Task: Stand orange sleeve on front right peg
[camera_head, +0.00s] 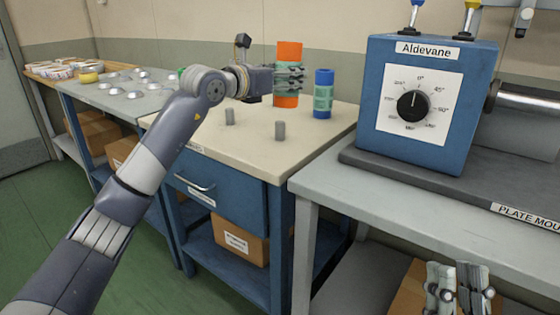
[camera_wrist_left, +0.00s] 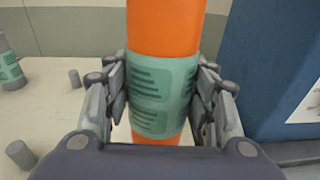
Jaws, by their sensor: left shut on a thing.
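The orange sleeve (camera_head: 288,53), with a teal label, is upright in my left gripper (camera_head: 288,78), whose fingers are shut around its labelled middle. The wrist view also shows the sleeve (camera_wrist_left: 165,28) between the fingers (camera_wrist_left: 162,100). It is over the back part of the cream bench top; I cannot tell whether its lower end touches anything. Two bare grey pegs stand on the bench, one at left (camera_head: 230,116) and one nearer the front right (camera_head: 280,131). My right gripper (camera_head: 459,290) is low at the lower right, apart from the sleeve; its finger gap is unclear.
A blue sleeve (camera_head: 323,94) stands upright just right of the orange one. The blue Aldevane box (camera_head: 425,105) stands on the grey bench to the right. A grey item with a teal label (camera_wrist_left: 8,68) stands at left in the wrist view. The bench front is clear around the pegs.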

